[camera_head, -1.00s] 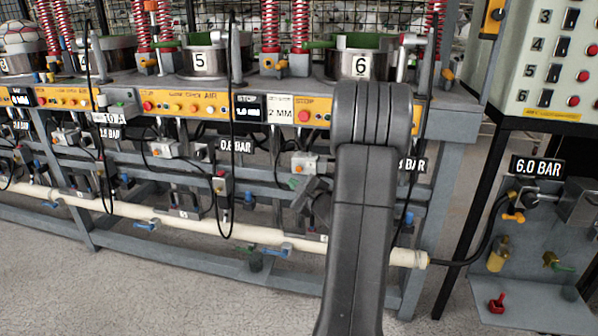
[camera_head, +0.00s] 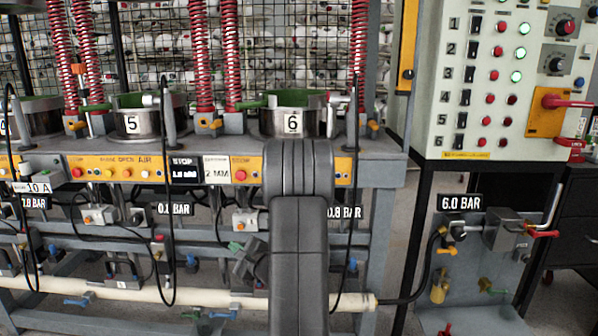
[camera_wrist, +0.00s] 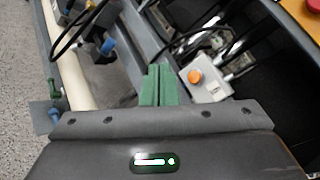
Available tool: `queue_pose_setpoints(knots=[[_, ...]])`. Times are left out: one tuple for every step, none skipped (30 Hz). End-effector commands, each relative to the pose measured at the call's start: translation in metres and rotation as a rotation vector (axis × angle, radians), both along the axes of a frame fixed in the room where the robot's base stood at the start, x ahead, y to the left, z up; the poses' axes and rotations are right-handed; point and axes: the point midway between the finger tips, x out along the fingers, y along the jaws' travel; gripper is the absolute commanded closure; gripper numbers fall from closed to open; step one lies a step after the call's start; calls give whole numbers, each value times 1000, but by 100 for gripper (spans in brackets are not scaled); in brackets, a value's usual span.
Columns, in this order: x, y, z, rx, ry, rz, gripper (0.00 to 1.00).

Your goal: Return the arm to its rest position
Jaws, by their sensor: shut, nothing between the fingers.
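My arm (camera_head: 298,240) stands in front of the press bench in the head view, its dark grey link upright below the station marked 6. My gripper shows in the wrist view as two green fingers (camera_wrist: 158,86) pressed together with nothing between them. Behind the fingers are a grey box with an orange button (camera_wrist: 200,82) and the grey bench frame.
The press bench (camera_head: 390,148) runs across the left and middle, with a cream pipe (camera_head: 195,297) low along it. A control panel (camera_head: 490,75) stands at the right above a 6.0 BAR valve board (camera_head: 465,270). A dark cabinet (camera_head: 575,230) is at the far right.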

Motion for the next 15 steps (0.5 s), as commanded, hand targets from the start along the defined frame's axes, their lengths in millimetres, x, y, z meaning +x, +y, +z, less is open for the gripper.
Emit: queue_pose_setpoints(knots=[[-6, 0, -2, 0, -2, 0, 100], [-9, 0, -2, 0, -2, 0, 100], [-13, 1, -2, 0, 0, 1, 100], [-15, 1, -2, 0, 0, 1, 100], [-17, 1, -1, 0, 0, 1, 100], [-19, 1, -1, 0, -1, 1, 100], [-20, 1, -1, 0, 0, 1, 100], [-21, 1, -1, 0, 0, 1, 100], [-22, 1, -1, 0, 0, 1, 100], [-23, 1, 0, 0, 0, 1, 100], [-23, 1, 0, 0, 0, 1, 100], [-23, 1, 0, 0, 0, 1, 100], [-23, 1, 0, 0, 0, 1, 100], [-23, 1, 0, 0, 0, 1, 100], [-23, 1, 0, 0, 0, 1, 100]])
